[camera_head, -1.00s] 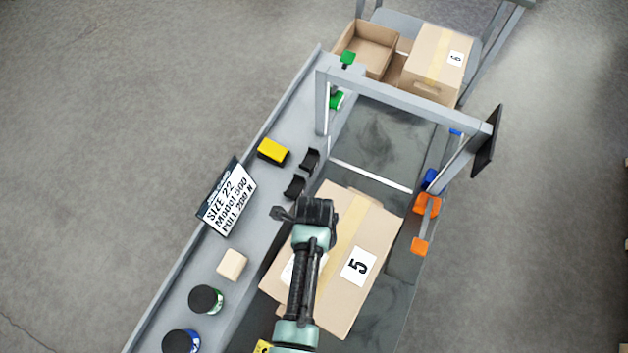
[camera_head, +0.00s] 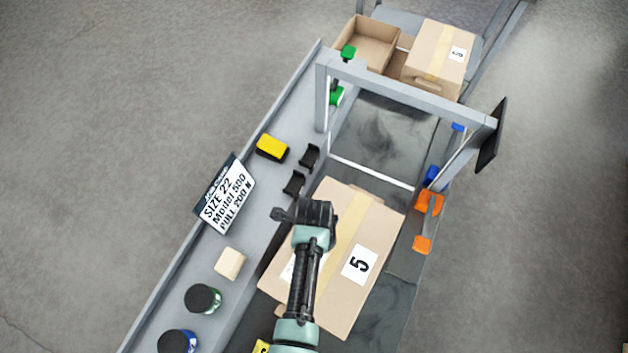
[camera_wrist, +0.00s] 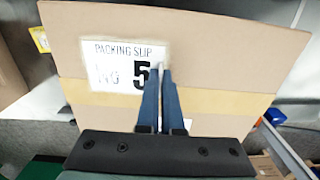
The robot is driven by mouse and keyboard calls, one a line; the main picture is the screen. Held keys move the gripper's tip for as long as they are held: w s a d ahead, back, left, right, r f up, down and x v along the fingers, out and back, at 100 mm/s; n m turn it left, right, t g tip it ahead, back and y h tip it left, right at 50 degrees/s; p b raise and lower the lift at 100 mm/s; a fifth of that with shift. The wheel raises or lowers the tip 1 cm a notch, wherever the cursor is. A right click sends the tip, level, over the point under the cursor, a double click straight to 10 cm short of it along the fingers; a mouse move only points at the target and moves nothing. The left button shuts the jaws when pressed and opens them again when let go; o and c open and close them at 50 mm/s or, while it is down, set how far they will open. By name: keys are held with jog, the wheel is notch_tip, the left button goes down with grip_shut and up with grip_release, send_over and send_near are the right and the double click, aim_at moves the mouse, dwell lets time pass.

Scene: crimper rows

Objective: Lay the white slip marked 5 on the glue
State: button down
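The white slip (camera_wrist: 112,63) reads "PACKING SLIP" with a large 5. In the wrist view it lies against the top of a cardboard box (camera_wrist: 220,60), its lower edge by the tan tape. My gripper (camera_wrist: 160,72) has its two blue fingers close together at the slip's right edge, beside the 5, and looks shut on that edge; the contact is partly hidden. In the head view, part of the slip (camera_head: 288,268) shows left of my arm. A faint paler border shows around the slip; I cannot make out glue clearly.
The box (camera_head: 350,215) sits on a dark conveyor (camera_head: 385,140) and bears a separate 5 label (camera_head: 359,264). A grey frame (camera_head: 410,93) spans the belt beyond. The left ledge holds a sign (camera_head: 224,198), a beige block (camera_head: 230,263), a yellow block (camera_head: 271,147) and jars (camera_head: 202,298).

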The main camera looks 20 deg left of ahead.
dwell(0.4)
jog(key=c, duration=1)
grip_release()
notch_tip(320, 180, up, 13)
